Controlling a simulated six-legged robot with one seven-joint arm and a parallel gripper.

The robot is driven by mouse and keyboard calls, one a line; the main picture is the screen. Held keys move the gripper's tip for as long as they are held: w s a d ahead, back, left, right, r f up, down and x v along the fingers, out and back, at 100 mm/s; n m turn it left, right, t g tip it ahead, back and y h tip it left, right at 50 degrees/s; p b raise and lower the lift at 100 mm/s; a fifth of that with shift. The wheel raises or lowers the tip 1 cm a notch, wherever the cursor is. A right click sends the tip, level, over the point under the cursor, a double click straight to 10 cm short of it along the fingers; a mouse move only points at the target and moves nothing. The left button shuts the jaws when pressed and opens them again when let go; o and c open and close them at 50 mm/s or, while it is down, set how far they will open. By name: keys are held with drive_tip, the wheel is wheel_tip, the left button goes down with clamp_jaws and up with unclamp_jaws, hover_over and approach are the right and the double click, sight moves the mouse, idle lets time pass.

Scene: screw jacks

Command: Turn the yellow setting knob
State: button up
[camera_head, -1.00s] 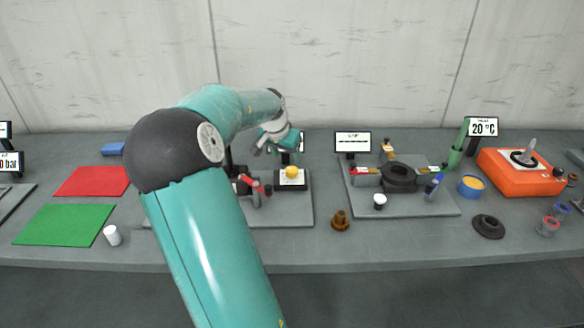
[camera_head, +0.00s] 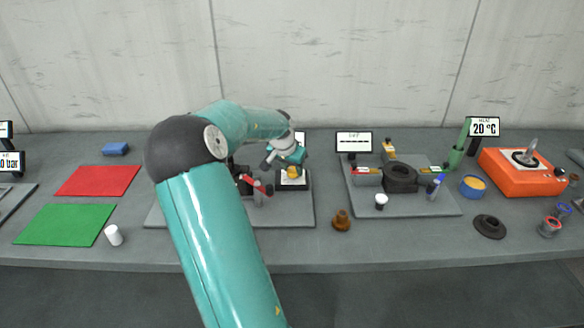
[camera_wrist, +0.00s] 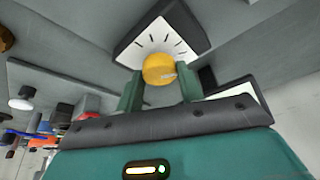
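The yellow setting knob (camera_wrist: 160,68) sits on a white dial face with black tick marks, on a dark block (camera_wrist: 188,28). In the head view the knob (camera_head: 293,174) is partly covered by my gripper. My gripper (camera_wrist: 160,84) is open, with one green finger on each side of the knob. Small gaps show between the fingers and the knob, so it does not look gripped. In the head view my gripper (camera_head: 285,163) is right at the dial block, pointing down at it from behind.
The dial stands on a grey plate (camera_head: 290,213) with red-handled parts to its left. A second plate (camera_head: 430,207) holds a dark ring-shaped fixture. A brown part (camera_head: 341,220) lies between the plates. Small screens stand behind. Red (camera_head: 97,180) and green (camera_head: 64,224) mats lie left.

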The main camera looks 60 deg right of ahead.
drive_tip(key=shift+m, duration=0.4)
drive_tip(key=m+g, duration=0.1)
drive_tip(key=m, duration=0.2)
drive_tip(key=shift+w+g, duration=0.15)
drive_tip(key=shift+g, duration=0.25)
drive_tip(key=m+g+y, duration=0.1)
drive_tip(key=m, duration=0.4)
drive_tip(key=shift+d, duration=0.15)
drive_tip(key=m+g+y, duration=0.1)
drive_tip(key=m+y, duration=0.1)
drive_tip(key=m, duration=0.2)
drive_tip(key=shift+w+d+m, duration=0.1)
drive_tip(key=shift+m, duration=0.2)
drive_tip(key=shift+d+m+y, duration=0.1)
drive_tip(key=shift+m+y, duration=0.8)
drive_tip(key=shift+m, duration=1.3)
drive_tip(key=shift+r, duration=0.1)
drive_tip(key=o, duration=1)
drive_tip(key=shift+w, duration=0.1)
